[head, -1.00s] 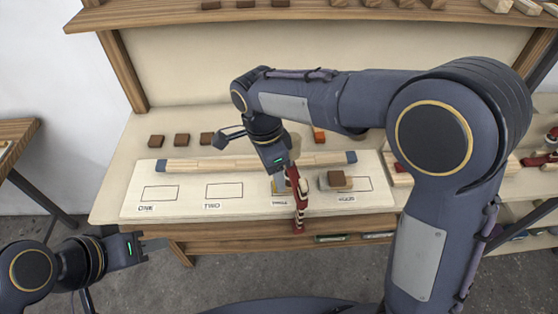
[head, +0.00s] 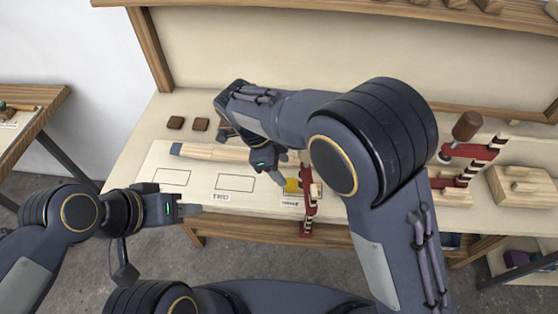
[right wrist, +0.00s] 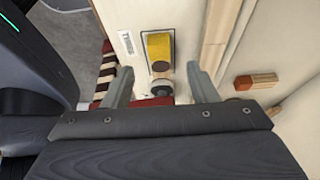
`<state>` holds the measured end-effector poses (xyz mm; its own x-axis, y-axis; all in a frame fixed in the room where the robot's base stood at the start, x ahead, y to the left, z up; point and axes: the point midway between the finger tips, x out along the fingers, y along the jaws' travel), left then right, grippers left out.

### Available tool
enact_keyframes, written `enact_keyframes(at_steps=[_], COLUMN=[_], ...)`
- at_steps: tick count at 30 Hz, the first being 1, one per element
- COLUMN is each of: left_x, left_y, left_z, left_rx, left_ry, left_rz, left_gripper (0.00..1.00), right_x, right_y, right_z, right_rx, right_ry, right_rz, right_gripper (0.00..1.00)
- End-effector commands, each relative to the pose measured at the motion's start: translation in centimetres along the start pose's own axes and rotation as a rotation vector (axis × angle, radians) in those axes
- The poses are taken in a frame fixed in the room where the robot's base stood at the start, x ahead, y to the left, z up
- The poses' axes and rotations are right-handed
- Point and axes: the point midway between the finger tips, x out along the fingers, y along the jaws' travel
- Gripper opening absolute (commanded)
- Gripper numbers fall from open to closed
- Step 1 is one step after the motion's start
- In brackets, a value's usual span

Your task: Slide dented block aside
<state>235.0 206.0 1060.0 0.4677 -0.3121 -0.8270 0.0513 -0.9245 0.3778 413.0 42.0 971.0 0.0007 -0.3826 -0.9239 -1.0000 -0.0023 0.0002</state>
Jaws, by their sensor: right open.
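A yellow block (head: 292,186) lies in the third outlined box of the pale board (head: 205,188); it also shows in the right wrist view (right wrist: 158,46). A red clamp (head: 308,208) with striped wooden parts stands at the board's front edge, beside the yellow block. My right gripper (right wrist: 160,88) is open, its fingers pointing toward the block and spread to either side of its near end. In the head view its fingers are mostly hidden. My left gripper (head: 188,209) is in front of the bench, away from the block; its jaw gap is unclear.
A wooden bar (head: 208,152) lies along the board's back. Small brown blocks (head: 175,123) sit behind it. An orange-brown block (right wrist: 257,81) lies beyond the bar. More red clamps (head: 470,152) and wood pieces (head: 525,187) stand at right. My right arm hides the board's right end.

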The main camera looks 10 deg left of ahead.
Motion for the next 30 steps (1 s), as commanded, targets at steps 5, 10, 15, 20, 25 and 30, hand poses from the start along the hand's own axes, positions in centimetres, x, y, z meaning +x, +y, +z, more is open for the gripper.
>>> enact_keyframes(at_steps=[5,10,15,20,25,30], left_x=[-0.4,-0.7,-0.8,-0.8,-0.8,-0.8], left_y=[0.2,0.3,0.4,0.4,0.4,0.4], left_z=[-0.2,-0.4,-0.4,-0.4,-0.4,-0.4], left_rx=[0.0,0.0,0.0,0.0,0.0,0.0], left_ry=[0.0,0.0,0.0,0.0,0.0,0.0], left_rz=[0.0,0.0,0.0,0.0,0.0,0.0], left_gripper=[0.36,0.36,0.36,0.36,0.36,0.36], right_x=[2.7,5.1,6.5,6.8,6.7,6.7], right_y=[0.1,0.1,0.1,0.1,0.0,0.0], right_z=[-0.1,-0.1,0.0,0.0,0.0,0.0], right_rx=[-0.002,-0.001,-0.003,-0.003,-0.002,-0.002], right_ry=[0.002,0.001,-0.001,-0.001,-0.002,-0.002], right_rz=[0.003,0.003,0.0,0.0,0.0,0.0], right_gripper=[0.53,0.53,0.53,0.53,0.53,0.3])
